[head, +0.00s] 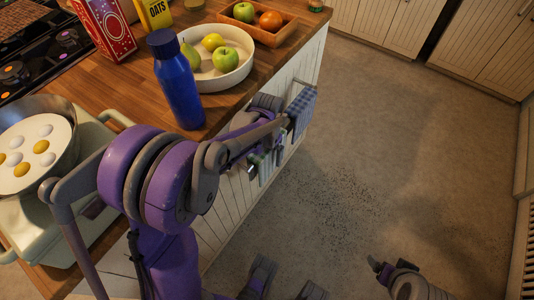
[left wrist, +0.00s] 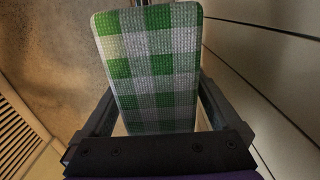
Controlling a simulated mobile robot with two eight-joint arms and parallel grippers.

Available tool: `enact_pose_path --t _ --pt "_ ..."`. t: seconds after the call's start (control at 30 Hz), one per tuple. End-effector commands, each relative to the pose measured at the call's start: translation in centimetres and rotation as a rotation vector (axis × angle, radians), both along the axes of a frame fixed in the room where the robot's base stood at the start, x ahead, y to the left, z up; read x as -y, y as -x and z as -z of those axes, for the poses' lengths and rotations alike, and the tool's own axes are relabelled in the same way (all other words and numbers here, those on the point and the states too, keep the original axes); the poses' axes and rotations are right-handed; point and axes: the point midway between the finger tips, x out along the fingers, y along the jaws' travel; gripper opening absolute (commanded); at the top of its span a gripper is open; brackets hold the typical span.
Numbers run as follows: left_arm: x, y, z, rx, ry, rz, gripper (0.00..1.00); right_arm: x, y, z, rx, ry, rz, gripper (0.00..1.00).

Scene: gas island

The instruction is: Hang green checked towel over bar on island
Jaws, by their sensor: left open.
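The green checked towel (head: 265,168) hangs down at the island's side, partly hidden by my left arm. In the left wrist view the towel (left wrist: 152,65) fills the middle, between the two open fingers of my left gripper (left wrist: 155,115). The fingers stand apart on either side of it. In the head view the bar (head: 301,82) shows only near its far end, on the island's side. My arm hides most of it, so I cannot tell how the towel rests on it. Part of my right arm (head: 410,284) is at the bottom right; its jaws are unclear.
A blue checked towel (head: 302,110) hangs at the bar's far end. On the island (head: 115,88) stand a blue bottle (head: 178,85), a fruit bowl (head: 240,70), a wooden tray (head: 282,37) and a pan (head: 62,120) of eggs. The floor (head: 400,150) to the right is clear.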

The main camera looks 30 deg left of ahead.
Motion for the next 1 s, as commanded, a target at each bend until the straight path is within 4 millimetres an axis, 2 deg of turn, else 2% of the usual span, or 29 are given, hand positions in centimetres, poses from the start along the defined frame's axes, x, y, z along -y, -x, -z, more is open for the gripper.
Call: enact_pose_path --t 0.5,0.67,1.0 --pt "0.0 0.0 -9.2 0.0 0.0 0.0 0.97 0.0 -0.1 -1.9 0.006 0.0 0.0 0.84" --pt "0.0 0.0 -10.4 0.0 0.0 0.0 0.97 0.0 -0.1 -2.1 0.007 0.0 0.0 0.84" --pt "0.2 0.4 -11.1 0.009 -0.001 -0.001 0.97 0.0 -0.1 -2.4 0.008 0.0 0.0 0.84"
